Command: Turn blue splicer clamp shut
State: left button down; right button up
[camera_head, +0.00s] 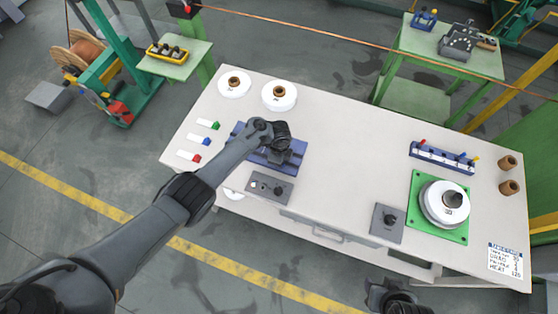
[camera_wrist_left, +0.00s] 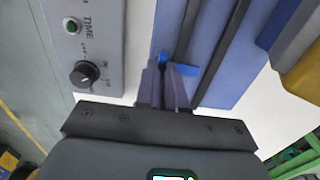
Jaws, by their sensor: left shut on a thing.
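The blue splicer (camera_head: 257,157) sits on the left part of the white bench, partly hidden under my left gripper (camera_head: 279,152). In the left wrist view the splicer body (camera_wrist_left: 225,60) shows with dark lengthwise rails. The small bright blue clamp (camera_wrist_left: 188,70) lies at the near end of a rail. My left gripper (camera_wrist_left: 166,88) has its fingers close together on the clamp, with blue showing on both sides of the tips. My right gripper (camera_head: 392,299) is only partly in view at the bottom edge, and its fingers cannot be made out.
A grey control box (camera_head: 269,188) with a knob stands just in front of the splicer; its TIME dial (camera_wrist_left: 84,73) shows in the left wrist view. White spools (camera_head: 279,97) stand behind. A green plate (camera_head: 424,225) with a spool is at right. The bench middle is clear.

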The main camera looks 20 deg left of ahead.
dwell(0.4)
pick_arm(q)
jog(key=c, duration=1.2)
grip_release()
jog(key=shift+c, duration=0.2)
jog(key=shift+r, duration=0.1)
notch_tip(320, 180, up, 11)
jog(key=p, duration=0.4)
jog(key=shift+f, duration=0.2)
